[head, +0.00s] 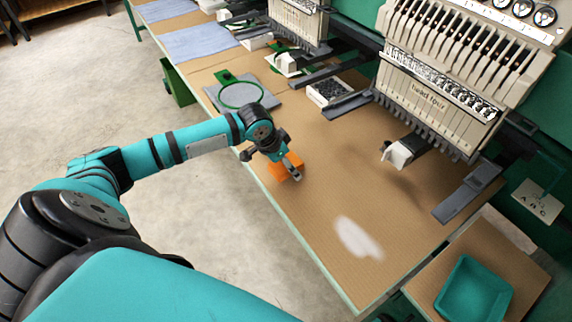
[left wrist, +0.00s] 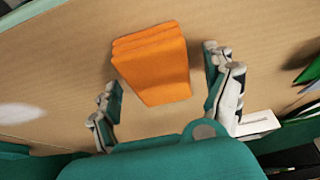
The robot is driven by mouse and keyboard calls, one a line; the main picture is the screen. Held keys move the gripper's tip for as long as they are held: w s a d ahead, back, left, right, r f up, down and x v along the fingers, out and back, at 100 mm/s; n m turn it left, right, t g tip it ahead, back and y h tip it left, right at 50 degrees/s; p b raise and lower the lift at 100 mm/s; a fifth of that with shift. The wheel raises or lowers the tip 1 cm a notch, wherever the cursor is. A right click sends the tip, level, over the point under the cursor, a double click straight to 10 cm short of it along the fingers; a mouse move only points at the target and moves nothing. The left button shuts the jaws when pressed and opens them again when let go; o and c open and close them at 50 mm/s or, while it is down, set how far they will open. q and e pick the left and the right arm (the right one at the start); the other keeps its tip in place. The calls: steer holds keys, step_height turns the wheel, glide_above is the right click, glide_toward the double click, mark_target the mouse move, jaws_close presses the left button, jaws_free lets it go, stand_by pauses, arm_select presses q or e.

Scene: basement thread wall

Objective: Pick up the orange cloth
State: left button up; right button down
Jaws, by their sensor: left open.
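The orange cloth (head: 285,172) lies folded on the brown table near its front edge, partly hidden behind my left gripper in the head view. In the left wrist view the cloth (left wrist: 153,65) shows as a layered folded stack just ahead of the fingers. My left gripper (head: 270,166) is above the cloth in the head view. In the left wrist view its fingers (left wrist: 163,90) are spread apart with a wide gap, and the cloth lies between and beyond the tips. The gripper holds nothing. My right gripper is not in view.
Embroidery machines (head: 440,70) stand along the table's back. A white patch (head: 358,238) marks the tabletop, otherwise clear to the right. A teal tray (head: 474,290) sits at lower right.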

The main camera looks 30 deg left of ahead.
mark_target(291, 161)
arm_select(q)
steer(key=shift+f, duration=0.1)
stand_by(0.3)
steer(key=c, duration=0.7)
steer(key=shift+s+d, duration=0.1)
steer(key=shift+s, duration=0.05)
steer(key=c, duration=0.5)
steer(key=shift+o, duration=0.2)
steer(key=shift+f, duration=0.1)
steer(key=shift+b, duration=0.3)
steer(key=shift+r, duration=0.35)
step_height(291, 161, up, 4)
steer(key=shift+f+b, duration=0.15)
steer(key=shift+b, duration=0.25)
steer(key=s+d, duration=0.3)
steer(key=s, duration=0.1)
steer(key=s+d+r+b, duration=0.1)
steer(key=s+d, duration=0.2)
steer(key=d, duration=0.1)
steer(key=s+d, duration=0.3)
steer(key=s, duration=0.1)
steer(key=shift+s+d+r, duration=0.2)
steer(key=shift+s+d, duration=0.05)
steer(key=shift+s, duration=0.1)
